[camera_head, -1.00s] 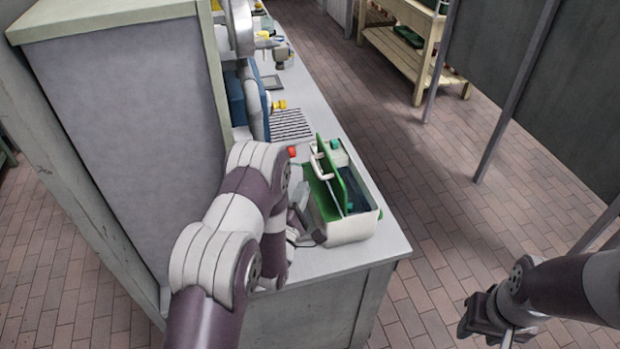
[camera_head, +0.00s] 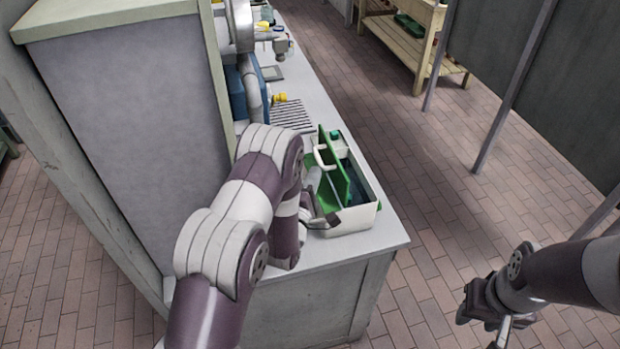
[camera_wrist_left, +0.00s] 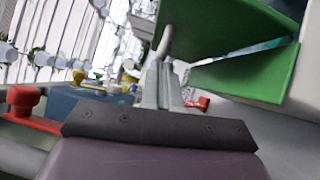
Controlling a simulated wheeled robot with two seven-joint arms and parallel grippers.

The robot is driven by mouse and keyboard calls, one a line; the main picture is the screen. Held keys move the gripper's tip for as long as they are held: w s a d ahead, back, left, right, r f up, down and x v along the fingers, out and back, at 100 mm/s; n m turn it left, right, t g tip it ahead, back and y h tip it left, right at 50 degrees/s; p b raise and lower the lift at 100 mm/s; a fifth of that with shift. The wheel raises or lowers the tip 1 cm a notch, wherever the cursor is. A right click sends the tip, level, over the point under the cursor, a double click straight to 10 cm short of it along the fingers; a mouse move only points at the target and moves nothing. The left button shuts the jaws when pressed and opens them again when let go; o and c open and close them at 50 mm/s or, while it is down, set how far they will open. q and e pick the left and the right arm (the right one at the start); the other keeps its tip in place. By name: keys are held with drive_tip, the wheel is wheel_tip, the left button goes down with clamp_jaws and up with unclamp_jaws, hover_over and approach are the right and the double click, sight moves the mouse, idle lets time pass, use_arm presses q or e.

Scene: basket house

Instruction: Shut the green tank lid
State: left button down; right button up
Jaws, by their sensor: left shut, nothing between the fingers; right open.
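The green tank lid (camera_head: 334,165) stands raised, roughly upright, over a white box-shaped tank (camera_head: 352,220) at the near end of the counter. A white handle (camera_head: 322,155) is at the lid's upper left. In the left wrist view a green panel (camera_wrist_left: 235,28) fills the upper right, with a second green panel (camera_wrist_left: 245,76) below it. My left gripper (camera_head: 314,182) is at the tank's left side, shut and empty; its fingers (camera_wrist_left: 163,85) point toward the lid. Whether they touch it is unclear. My right gripper (camera_head: 490,310) is open and empty over the floor, away from the tank.
The grey counter (camera_head: 385,235) runs away behind the tank, with a slatted rack (camera_head: 291,117) and several small items. A tall grey cabinet side (camera_head: 130,130) stands left of my left arm.

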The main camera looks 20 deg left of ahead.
sight(340, 166)
use_arm(q)
drive_tip(key=shift+w+d+r+m+g+p, duration=0.3)
drive_tip(key=shift+d+r+m+g+p, duration=0.1)
drive_tip(key=shift+r+m, duration=0.15)
drive_tip(key=shift+w+d+r+m+g+p, duration=0.3)
drive_tip(key=shift+d+r+m, duration=0.1)
drive_tip(key=shift+m, duration=0.15)
drive_tip(key=shift+w+d+r+m+g+p, duration=0.35)
drive_tip(key=shift+d+m+g, duration=0.15)
drive_tip(key=shift+d+m, duration=0.1)
drive_tip(key=w+d+m+g, duration=0.1)
drive_tip(key=d+m+g+y, duration=0.1)
drive_tip(key=shift+w+d+r+m, duration=0.1)
drive_tip(key=shift+w+d+m, duration=0.2)
drive_tip(key=shift+w, duration=0.05)
drive_tip(key=w+d+f+m+g+y, duration=0.2)
drive_tip(key=w+d+f+m, duration=0.1)
drive_tip(key=d, duration=0.3)
drive_tip(key=shift+w+f+g+b, duration=0.3)
drive_tip(key=shift+w+g, duration=0.1)
drive_tip(key=shift+w, duration=0.25)
drive_tip(key=shift+d, duration=0.15)
drive_tip(key=shift+r, duration=0.1)
